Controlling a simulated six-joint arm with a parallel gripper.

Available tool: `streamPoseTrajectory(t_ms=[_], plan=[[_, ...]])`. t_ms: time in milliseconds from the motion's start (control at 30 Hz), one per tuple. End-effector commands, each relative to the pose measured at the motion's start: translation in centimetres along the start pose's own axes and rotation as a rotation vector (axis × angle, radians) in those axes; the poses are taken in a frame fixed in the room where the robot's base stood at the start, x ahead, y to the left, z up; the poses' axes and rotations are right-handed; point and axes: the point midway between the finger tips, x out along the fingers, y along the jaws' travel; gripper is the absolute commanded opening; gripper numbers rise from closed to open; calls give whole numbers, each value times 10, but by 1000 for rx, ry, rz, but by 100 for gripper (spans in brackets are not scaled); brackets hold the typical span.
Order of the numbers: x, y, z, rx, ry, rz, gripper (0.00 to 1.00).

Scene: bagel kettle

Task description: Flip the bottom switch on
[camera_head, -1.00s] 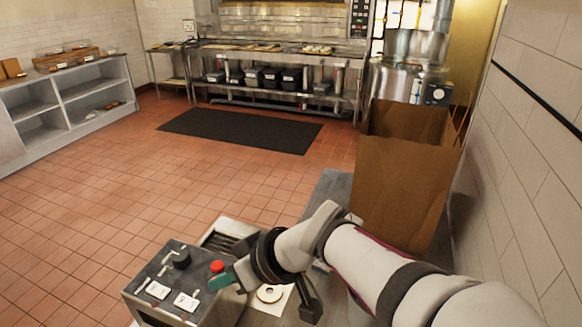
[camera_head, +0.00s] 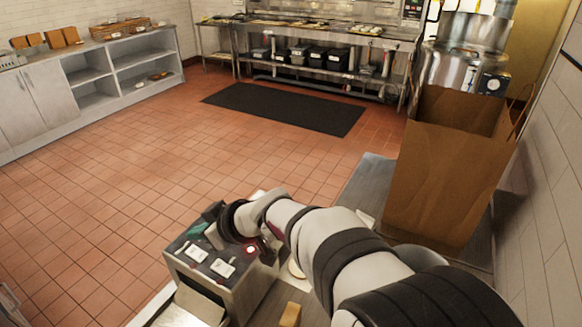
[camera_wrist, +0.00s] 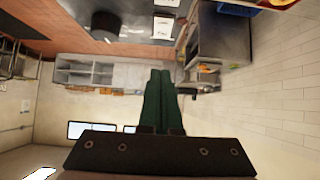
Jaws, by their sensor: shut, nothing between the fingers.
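The grey machine (camera_head: 255,285) stands at the lower middle of the head view, its slanted black control panel (camera_head: 208,266) facing up. The panel carries two white-labelled switch plates, an upper-left one (camera_head: 195,253) and a lower one (camera_head: 223,268), and a red button (camera_head: 250,250) that looks lit. The lever positions are too small to tell. My gripper (camera_head: 194,230), with green fingers, is shut and empty by the panel's far edge; contact cannot be told. In the wrist view the closed fingers (camera_wrist: 161,72) point towards the panel's black knob (camera_wrist: 105,25) and a white plate (camera_wrist: 162,27).
A tall brown paper bag (camera_head: 440,185) stands on the grey counter (camera_head: 362,178) at right, beside my arm. A tan block (camera_head: 290,315) lies near the machine. A tiled wall bounds the right side. Open floor with a dark mat (camera_head: 285,107) lies beyond.

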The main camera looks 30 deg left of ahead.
Motion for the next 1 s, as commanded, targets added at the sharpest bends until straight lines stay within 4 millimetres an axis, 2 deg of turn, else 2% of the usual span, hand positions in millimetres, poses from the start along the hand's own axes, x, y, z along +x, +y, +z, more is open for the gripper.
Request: streamPoseTrajectory(t_ms=[133, 333, 1000], plan=[[31, -1, 3, 2, -3, -3, 0], [50, 0, 24, 2, -2, -1, 0], [60, 0, 31, 1, 0, 0, 0]])
